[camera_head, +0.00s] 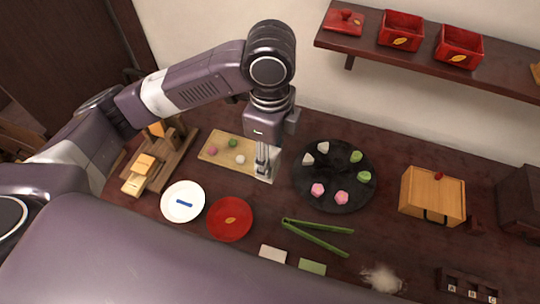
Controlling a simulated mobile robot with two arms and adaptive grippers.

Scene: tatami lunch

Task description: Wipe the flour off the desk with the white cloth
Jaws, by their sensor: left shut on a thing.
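The flour (383,278) is a pale, loose patch on the dark desk (345,230) at the lower right. A flat white piece (273,253) that may be the white cloth lies on the desk near the bottom middle, left of a similar green piece (312,267). My left gripper (263,168) points down over the right part of a light wooden board (213,157), well away from the flour. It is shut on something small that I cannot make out. My right gripper is not in view.
Green tongs (317,238) lie between the white piece and a round black plate (325,205) of sweets. A red plate (230,219) and white plate (182,202) stand left. A wooden box (432,196) and dark lettered holder (468,287) are right. A shelf (375,52) hangs above.

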